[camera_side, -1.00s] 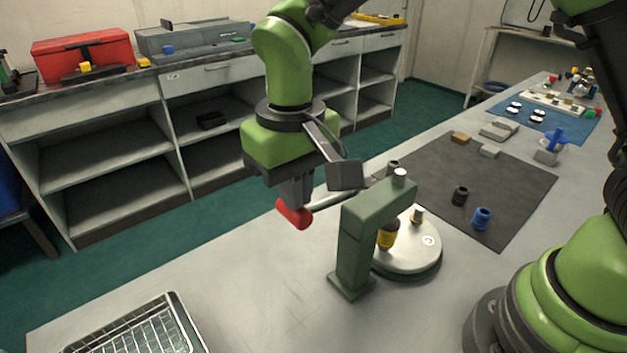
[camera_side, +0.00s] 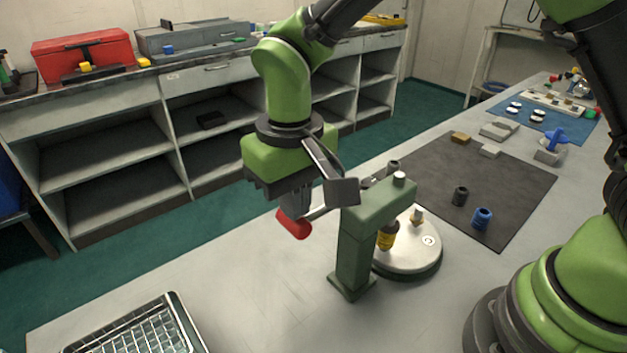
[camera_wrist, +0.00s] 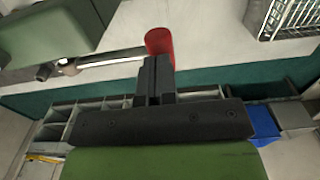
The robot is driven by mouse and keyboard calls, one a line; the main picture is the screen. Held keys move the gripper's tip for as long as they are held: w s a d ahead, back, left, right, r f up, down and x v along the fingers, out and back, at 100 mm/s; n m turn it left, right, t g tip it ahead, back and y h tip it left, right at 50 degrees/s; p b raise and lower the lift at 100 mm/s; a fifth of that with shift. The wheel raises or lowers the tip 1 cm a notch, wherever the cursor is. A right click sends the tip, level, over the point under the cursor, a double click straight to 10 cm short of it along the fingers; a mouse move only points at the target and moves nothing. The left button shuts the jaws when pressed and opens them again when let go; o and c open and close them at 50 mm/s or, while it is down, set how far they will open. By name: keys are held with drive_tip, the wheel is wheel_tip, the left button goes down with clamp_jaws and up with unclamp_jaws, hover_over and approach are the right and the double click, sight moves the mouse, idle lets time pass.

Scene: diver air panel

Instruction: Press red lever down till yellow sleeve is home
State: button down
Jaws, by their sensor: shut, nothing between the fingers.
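The red lever grip (camera_side: 295,224) is on the end of a grey lever arm that runs to the green press (camera_side: 357,240). My gripper (camera_side: 292,208) is shut and empty, pointing down, with its fingertips at the top of the red grip. In the wrist view the shut fingers (camera_wrist: 156,68) lie against or just over the red grip (camera_wrist: 160,42); exact contact is hard to tell. The yellow sleeve (camera_side: 386,241) is under the press head, above the round white plate (camera_side: 408,258). The press column partly hides it, so how it is seated is unclear.
A dark mat (camera_side: 500,190) behind the press holds a black sleeve (camera_side: 460,195), a blue sleeve (camera_side: 482,218) and small blocks. A wire basket (camera_side: 140,325) is at the front left. The table between basket and press is clear.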

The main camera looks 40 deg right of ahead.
drive_tip(key=shift+f, duration=0.8)
drive_tip(key=shift+d+f, duration=0.15)
drive_tip(key=shift+f, duration=0.65)
idle(0.4)
wheel_tip(320, 180, up, 12)
idle(1.8)
